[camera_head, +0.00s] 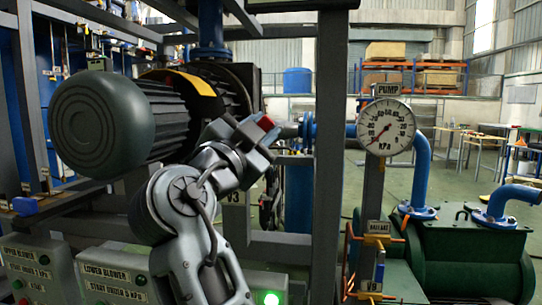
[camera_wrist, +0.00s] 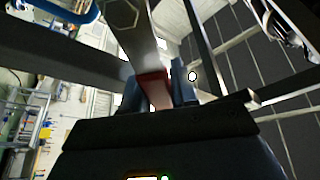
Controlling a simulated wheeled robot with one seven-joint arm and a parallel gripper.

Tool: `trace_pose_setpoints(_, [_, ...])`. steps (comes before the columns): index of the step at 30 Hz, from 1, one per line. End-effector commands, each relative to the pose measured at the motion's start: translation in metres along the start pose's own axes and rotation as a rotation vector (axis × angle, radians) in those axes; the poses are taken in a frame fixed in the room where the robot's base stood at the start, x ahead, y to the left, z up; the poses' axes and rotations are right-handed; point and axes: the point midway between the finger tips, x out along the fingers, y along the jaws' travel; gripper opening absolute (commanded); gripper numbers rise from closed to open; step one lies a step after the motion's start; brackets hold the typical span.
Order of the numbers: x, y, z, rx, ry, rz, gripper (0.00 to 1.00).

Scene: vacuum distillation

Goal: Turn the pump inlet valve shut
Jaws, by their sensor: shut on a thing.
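My gripper (camera_head: 268,128) is in the middle of the head view, beside the dark grey post. It is shut on the red end of a valve lever (camera_head: 267,122). In the wrist view the red grip (camera_wrist: 153,90) sits between the two blue-grey fingers of my gripper (camera_wrist: 158,88). The lever's metal bar runs up to a hexagonal end (camera_wrist: 122,14). A tag reading V3 (camera_head: 235,197) hangs below my gripper. The valve body is mostly hidden behind my gripper and arm. The round PUMP gauge (camera_head: 386,127), in kPa, has its needle toward the lower left.
A dark grey post (camera_head: 329,150) stands just right of my gripper. A large dark motor (camera_head: 100,120) is at the left. A green tank (camera_head: 470,255) with blue pipes stands at the right.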

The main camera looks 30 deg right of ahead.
Motion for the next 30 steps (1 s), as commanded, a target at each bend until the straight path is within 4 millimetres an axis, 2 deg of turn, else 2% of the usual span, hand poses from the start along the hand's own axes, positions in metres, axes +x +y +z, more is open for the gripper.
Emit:
trace_pose_setpoints(15, [-0.004, -0.040, 0.009, -0.436, -0.002, -0.181, 0.00])
trace_pose_setpoints(30, [-0.010, -0.057, 0.021, -0.660, -0.005, -0.275, 0.00])
